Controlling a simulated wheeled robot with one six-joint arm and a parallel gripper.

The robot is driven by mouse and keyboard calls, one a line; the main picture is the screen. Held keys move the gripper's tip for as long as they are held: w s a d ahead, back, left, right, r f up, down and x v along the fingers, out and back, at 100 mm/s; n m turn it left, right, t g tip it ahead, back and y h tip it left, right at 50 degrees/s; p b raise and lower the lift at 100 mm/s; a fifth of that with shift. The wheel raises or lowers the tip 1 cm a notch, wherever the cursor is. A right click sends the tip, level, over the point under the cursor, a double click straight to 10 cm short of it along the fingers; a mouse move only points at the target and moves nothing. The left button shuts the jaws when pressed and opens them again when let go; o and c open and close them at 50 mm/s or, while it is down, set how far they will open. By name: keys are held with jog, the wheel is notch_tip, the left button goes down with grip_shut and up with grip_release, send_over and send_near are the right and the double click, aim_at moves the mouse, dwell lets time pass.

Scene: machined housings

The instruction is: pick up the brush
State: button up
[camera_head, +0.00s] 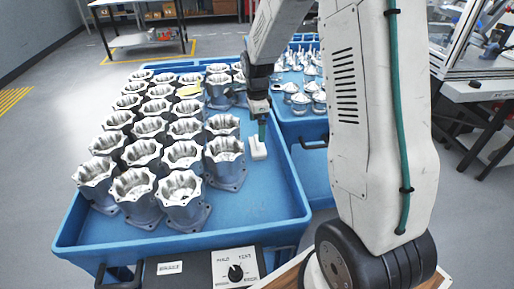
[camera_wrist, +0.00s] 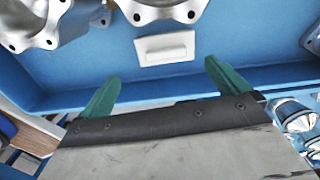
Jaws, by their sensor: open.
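A small white block-like object (camera_head: 257,149), which may be the brush, lies on the blue tray floor right of the housings. It shows in the wrist view (camera_wrist: 165,48) at top centre, wider than tall, with a raised ridge; I see no bristles. My gripper (camera_head: 262,134) is just above it in the head view, pointing down. In the wrist view my gripper (camera_wrist: 162,74) has its two green fingers spread wide with nothing between the tips. The white object is beyond the tips, and I see no contact. The far finger is hidden in the head view.
Several metal housings (camera_head: 183,153) fill the left of the blue tray (camera_head: 256,204), close beside the white object. A second blue tray (camera_head: 300,127) with shiny parts stands to the right. The tray's front right is bare.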

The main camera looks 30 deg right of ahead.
aim_at(257, 140)
jog(key=shift+m, duration=0.5)
jog(key=f, duration=0.4)
jog(key=shift+w+d, duration=0.3)
jog(key=shift+w, duration=0.05)
notch_tip(257, 140, down, 6)
jog(key=shift+r, duration=0.25)
jog(key=c, duration=0.6)
